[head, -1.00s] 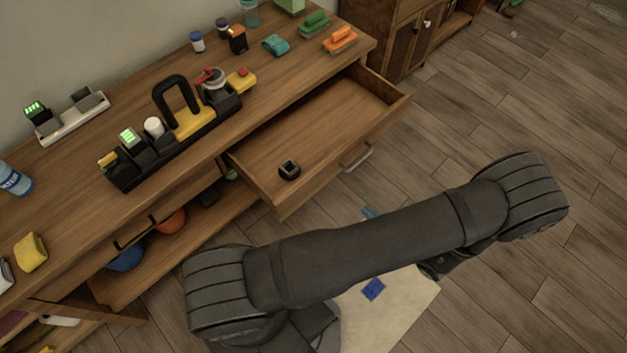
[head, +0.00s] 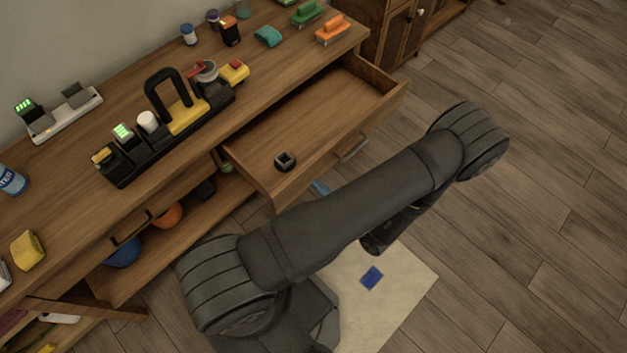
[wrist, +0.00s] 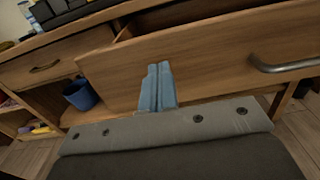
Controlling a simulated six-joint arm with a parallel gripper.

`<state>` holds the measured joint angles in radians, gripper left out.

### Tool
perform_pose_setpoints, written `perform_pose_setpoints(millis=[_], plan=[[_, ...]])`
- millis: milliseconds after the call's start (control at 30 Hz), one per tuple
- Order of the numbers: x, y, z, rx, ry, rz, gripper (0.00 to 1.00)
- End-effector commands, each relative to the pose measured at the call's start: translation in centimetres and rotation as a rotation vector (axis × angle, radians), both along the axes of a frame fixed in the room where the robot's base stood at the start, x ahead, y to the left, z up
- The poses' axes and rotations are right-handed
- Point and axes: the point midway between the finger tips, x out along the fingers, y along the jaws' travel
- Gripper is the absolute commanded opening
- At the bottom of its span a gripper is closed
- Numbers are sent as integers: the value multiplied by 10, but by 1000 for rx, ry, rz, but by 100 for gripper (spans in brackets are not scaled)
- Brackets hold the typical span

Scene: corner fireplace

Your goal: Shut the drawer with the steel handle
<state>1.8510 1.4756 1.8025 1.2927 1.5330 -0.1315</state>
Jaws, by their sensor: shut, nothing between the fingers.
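The drawer with the steel handle (head: 268,190) is pulled well out of the wooden bench in the head view. Its steel handle (head: 352,148) is on the front panel, and it also shows at the right of the wrist view (wrist: 286,66). A small dark square object (head: 285,161) lies inside the drawer. My gripper (wrist: 158,70) has blue fingers, shut together and empty, in front of the drawer front (wrist: 210,62), left of the handle. I cannot tell if the fingertips touch the panel. In the head view only a bit of blue finger (head: 319,187) shows beside the drawer front.
The bench top (head: 70,205) holds a black tool caddy (head: 165,135), a charger (head: 65,115) and several small items. A closed drawer with a dark handle (wrist: 45,67) is at the left. A blue bin (wrist: 80,94) stands on the lower shelf. A pale mat (head: 400,285) lies on the floor.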

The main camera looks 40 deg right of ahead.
Motion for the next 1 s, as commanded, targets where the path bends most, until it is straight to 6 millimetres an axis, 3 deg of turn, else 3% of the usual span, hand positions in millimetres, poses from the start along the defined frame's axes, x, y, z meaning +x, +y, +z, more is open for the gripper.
perform_pose_setpoints(millis=[233, 800, 1000], plan=[[23, 1, 0, 1, 0, 2, 0], [29, 0, 0, 1, 0, 0, 0], [45, 1, 0, 0, -1, 4, 0]])
